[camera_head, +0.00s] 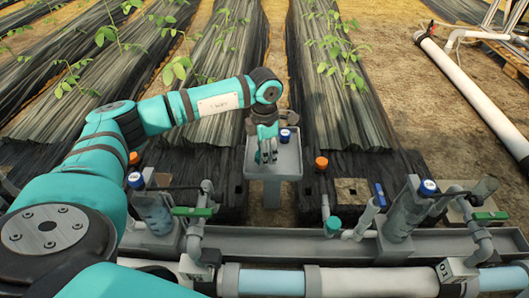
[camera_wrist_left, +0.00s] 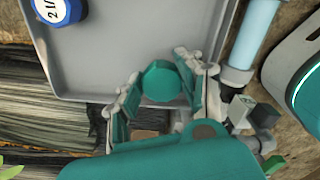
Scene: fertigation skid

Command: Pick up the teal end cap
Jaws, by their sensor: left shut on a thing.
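My left gripper (camera_head: 267,155) hangs fingers-down over the grey tray (camera_head: 288,172) on its post. In the left wrist view, its fingers (camera_wrist_left: 160,92) are shut on a round teal end cap (camera_wrist_left: 160,78), one on each side. The tray's grey floor (camera_wrist_left: 120,50) shows behind the cap; I cannot tell whether the cap touches it. In the head view the held cap is hard to tell from the gripper. Another teal cap (camera_head: 333,224) sits on the skid. My right gripper is not in view.
A blue cap with white lettering (camera_head: 285,134) lies in the tray close to the gripper. Orange caps, one right of the tray (camera_head: 321,162), stand nearby. The pipe skid (camera_head: 300,245) with green-handled valves (camera_head: 192,211) runs along the front.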

